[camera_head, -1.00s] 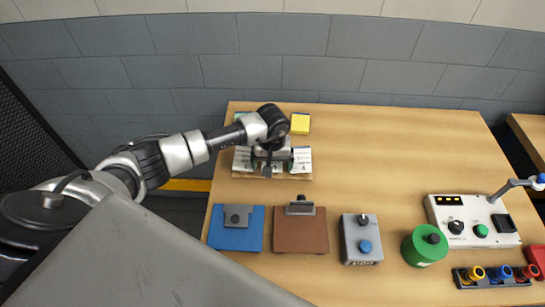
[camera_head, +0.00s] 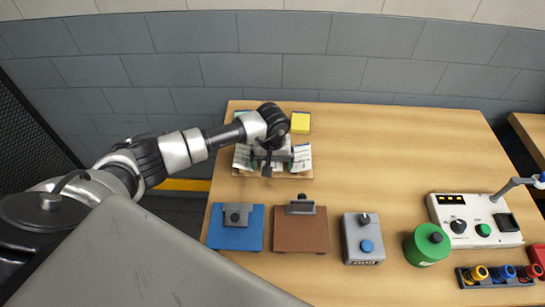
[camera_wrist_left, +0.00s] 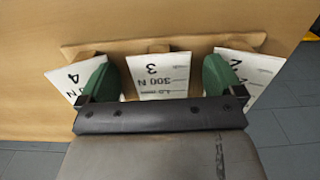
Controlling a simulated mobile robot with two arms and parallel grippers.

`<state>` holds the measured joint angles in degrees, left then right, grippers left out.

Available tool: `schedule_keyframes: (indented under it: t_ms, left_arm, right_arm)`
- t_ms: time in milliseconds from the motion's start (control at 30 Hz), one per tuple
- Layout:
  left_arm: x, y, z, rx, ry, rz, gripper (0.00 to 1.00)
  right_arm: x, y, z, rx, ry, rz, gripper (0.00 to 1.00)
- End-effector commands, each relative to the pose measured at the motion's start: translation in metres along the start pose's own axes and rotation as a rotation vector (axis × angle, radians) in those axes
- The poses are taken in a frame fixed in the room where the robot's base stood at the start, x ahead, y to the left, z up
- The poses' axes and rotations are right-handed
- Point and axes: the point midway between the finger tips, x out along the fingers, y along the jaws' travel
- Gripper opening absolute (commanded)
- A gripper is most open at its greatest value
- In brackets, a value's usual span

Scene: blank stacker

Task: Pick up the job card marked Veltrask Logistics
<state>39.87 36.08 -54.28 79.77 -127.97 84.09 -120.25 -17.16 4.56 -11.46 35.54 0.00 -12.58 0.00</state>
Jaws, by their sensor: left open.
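Several white job cards stand in a wooden rack (camera_wrist_left: 75,50) at the back left of the table. In the left wrist view three show: one marked 4 (camera_wrist_left: 70,80) at left, one marked 3 and 300 N (camera_wrist_left: 163,72) in the middle, and one marked 2 (camera_wrist_left: 250,68) at right. I cannot read the name Veltrask Logistics on any of them. My left gripper (camera_head: 269,163) is over the rack. In the wrist view its green-padded fingers (camera_wrist_left: 162,82) are open, one on each side of the middle card. I cannot tell if they touch it. My right gripper is not in view.
A yellow block (camera_head: 300,122) lies behind the rack. In front are a blue clamp block (camera_head: 236,238), a brown one (camera_head: 300,240), a grey button box (camera_head: 362,250) and a green drum (camera_head: 425,250). A control panel (camera_head: 460,228) is at right. The table's back middle is clear.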

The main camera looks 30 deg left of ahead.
Motion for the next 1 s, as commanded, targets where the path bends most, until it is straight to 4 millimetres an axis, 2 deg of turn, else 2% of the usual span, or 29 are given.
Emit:
schedule_keyframes:
  t_ms: [100, 400, 467, 800, 1000]
  left_arm:
    - [0.000, 0.000, 0.000, 0.000, 0.000, 0.000, 0.96]
    - [0.000, 0.000, 0.000, 0.001, 0.000, 0.000, 0.50]
    - [0.000, 0.000, 0.000, 0.001, 0.000, 0.000, 0.43]
    - [-0.001, 0.000, 0.000, 0.001, -0.001, 0.000, 0.43]
    - [-0.008, 0.001, 0.001, 0.002, -0.002, 0.001, 0.43]
  right_arm:
    - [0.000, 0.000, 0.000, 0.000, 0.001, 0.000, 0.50]
    - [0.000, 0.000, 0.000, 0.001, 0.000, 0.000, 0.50]
    - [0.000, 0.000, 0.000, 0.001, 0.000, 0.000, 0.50]
    - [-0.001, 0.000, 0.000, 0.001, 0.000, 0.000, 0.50]
    - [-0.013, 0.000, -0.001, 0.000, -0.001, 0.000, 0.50]
